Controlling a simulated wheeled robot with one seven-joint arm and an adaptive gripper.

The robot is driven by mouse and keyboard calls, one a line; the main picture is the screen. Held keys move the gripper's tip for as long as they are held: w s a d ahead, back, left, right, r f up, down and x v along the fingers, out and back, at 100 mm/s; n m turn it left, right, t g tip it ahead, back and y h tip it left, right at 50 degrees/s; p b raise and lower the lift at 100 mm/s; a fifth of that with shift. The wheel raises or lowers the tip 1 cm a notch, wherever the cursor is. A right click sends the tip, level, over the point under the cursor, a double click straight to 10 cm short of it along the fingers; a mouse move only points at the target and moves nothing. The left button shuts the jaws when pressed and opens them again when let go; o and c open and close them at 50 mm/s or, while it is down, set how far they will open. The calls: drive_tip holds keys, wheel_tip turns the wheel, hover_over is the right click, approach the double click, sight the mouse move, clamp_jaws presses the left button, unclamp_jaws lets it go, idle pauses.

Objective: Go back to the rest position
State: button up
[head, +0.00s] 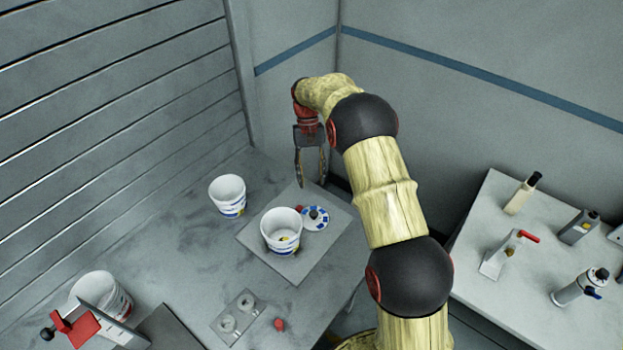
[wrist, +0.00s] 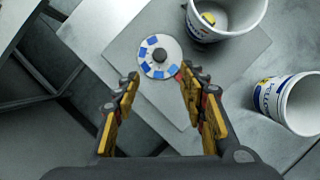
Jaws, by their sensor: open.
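My gripper (head: 310,181) is open and empty, hanging above the back part of the grey table with its fingers pointing down. In the wrist view my gripper (wrist: 160,82) has its two fingers spread apart, with nothing between them. Below it, a white disc with blue patches and a dark knob (head: 316,217) lies on a light square plate (head: 326,253); the disc also shows in the wrist view (wrist: 150,67). A white bucket (head: 281,243) stands on the same plate beside the disc, with something yellow inside. A small red thing at the disc's edge is partly hidden.
Another white bucket (head: 227,196) stands left of the plate, and a third (head: 103,295) is at the lower left near a red-handled device (head: 80,328). A metal piece with two rings (head: 238,315) lies in front. A side table (head: 530,270) holds several bottles and tools. Walls close the back.

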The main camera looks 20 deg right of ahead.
drive_tip(key=s+x, duration=0.1)
drive_tip(key=x, duration=0.3)
drive_tip(key=s+r+t+b, duration=0.3)
drive_tip(key=s+r, duration=0.2)
drive_tip(key=s, duration=0.6)
drive_tip(key=s+r+n+t+b, duration=0.1)
drive_tip(key=s+r+t+b, duration=0.2)
drive_tip(key=s+r, duration=0.3)
drive_tip(key=s+r+t+b, duration=0.4)
drive_tip(key=s+r+b, duration=0.1)
drive_tip(key=s, duration=1.1)
drive_tip(key=shift+s+r+h, duration=0.15)
drive_tip(key=shift+r+h, duration=0.15)
drive_tip(key=shift+r, duration=0.05)
